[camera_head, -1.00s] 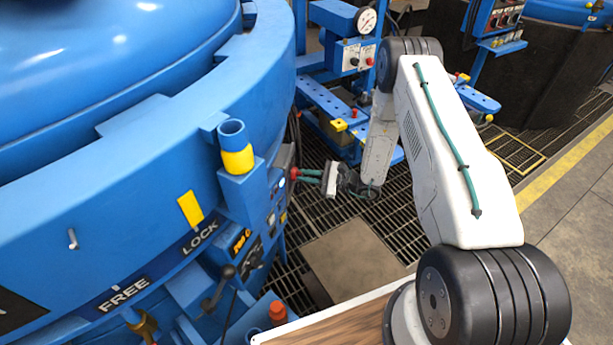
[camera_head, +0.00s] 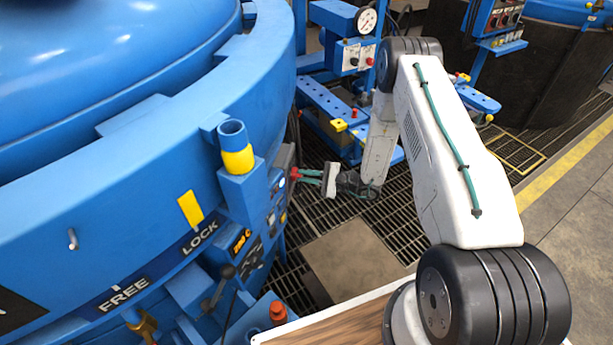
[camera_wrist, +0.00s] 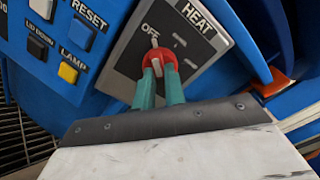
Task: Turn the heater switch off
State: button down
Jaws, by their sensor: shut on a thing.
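The heater switch (camera_wrist: 160,63) is a red round knob with a pale grip bar on a grey panel labelled HEAT (camera_wrist: 199,20). Its light pointer tip points up toward the OFF label (camera_wrist: 150,29). My gripper (camera_wrist: 158,82) has its teal fingers shut on the knob's grip bar, one on each side, in the wrist view. In the head view my gripper (camera_head: 297,175) reaches left to the grey heater box (camera_head: 284,160) on the side of the blue furnace. The knob face is hidden there.
Left of the heater panel is a blue panel with RESET (camera_wrist: 75,31), LAMP (camera_wrist: 68,72) and LID DOWN (camera_wrist: 37,46) buttons. The furnace wall (camera_head: 120,190) stands close on the left. A blue gauge stand (camera_head: 340,50) is behind my arm. Grating floor lies below.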

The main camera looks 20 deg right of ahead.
jog(key=c, duration=1.5)
grip_release()
jog(key=shift+o, duration=0.2)
jog(key=shift+d, duration=0.1)
jog(key=v, duration=0.7)
jog(key=shift+s+d, duration=0.2)
jog(key=shift+d, duration=0.1)
